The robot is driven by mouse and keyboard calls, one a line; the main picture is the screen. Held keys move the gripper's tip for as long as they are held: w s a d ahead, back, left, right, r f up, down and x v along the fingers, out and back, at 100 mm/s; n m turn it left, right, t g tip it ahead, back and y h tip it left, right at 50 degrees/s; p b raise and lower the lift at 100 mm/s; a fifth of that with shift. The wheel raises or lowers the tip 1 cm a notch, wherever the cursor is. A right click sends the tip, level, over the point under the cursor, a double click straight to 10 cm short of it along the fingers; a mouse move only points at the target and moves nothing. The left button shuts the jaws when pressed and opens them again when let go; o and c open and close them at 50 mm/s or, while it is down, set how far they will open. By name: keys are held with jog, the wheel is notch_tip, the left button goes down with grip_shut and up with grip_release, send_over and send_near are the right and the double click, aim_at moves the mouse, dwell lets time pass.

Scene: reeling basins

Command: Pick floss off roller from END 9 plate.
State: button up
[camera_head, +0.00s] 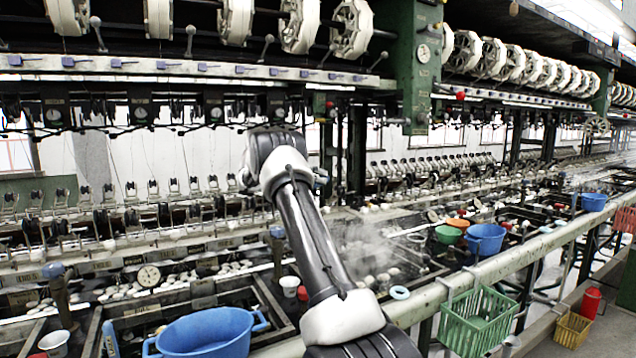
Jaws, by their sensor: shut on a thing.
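My arm rises from the bottom middle to a dark joint in front of the reeling machine. My gripper does not show; the far part of the arm is out of sight behind this joint. A row of small rollers and guides (173,187) runs along the machine behind the basins. Small label plates (103,265) sit along the rail below them, with lettering too small to read, so I cannot tell which is END 9. No floss can be made out on any roller.
A blue tub (207,335) stands at the front left by the basins (262,302). A green bowl (448,235) and blue bucket (486,239) stand right of my arm. A green basket (478,322) hangs on the front pipe (520,262). Steam rises right of my arm.

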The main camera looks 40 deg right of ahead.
jog(key=shift+a, duration=0.1)
jog(key=s+a+r, duration=0.1)
jog(key=s+r, duration=0.4)
jog(key=shift+s+a, duration=0.2)
jog(key=shift+s, duration=0.2)
dwell(0.6)
